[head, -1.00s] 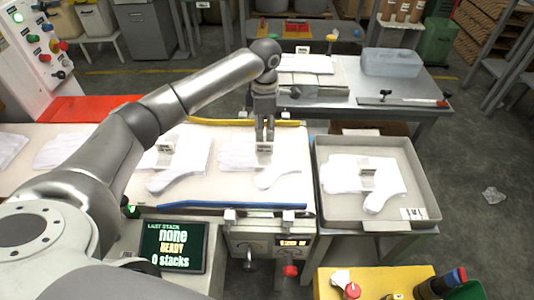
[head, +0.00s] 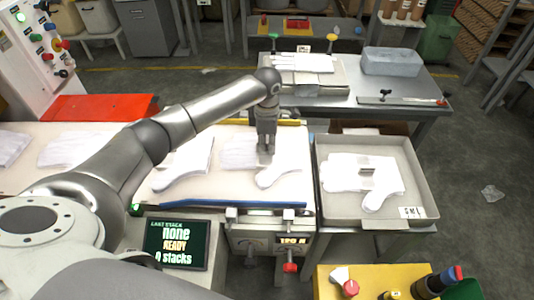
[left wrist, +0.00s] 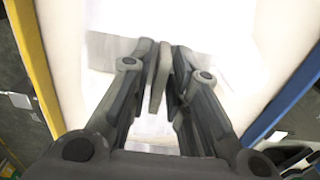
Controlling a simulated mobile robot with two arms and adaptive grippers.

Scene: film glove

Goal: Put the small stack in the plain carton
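Stacks of white gloves lie on the pale belt (head: 222,189). My left gripper (head: 266,150) points down over the right-hand belt stack (head: 240,152). In the left wrist view its fingers (left wrist: 163,60) stand close together on both sides of a thin grey upright piece (left wrist: 158,80). I cannot tell whether they press on it. Another glove stack (head: 185,160) lies to the left on the belt. A further stack (head: 380,183) lies in the grey tray (head: 428,193). A brown carton (head: 395,128) stands behind the tray, mostly hidden. My right gripper is not in view.
A blue rail (head: 230,205) runs along the belt's front edge and a yellow rail (head: 290,122) along its back. A screen (head: 175,244) reads "none", "READY", "0 stacks". A yellow surface (head: 375,275) with bottles stands in front. A bench (head: 420,85) holds a translucent bin (head: 390,61).

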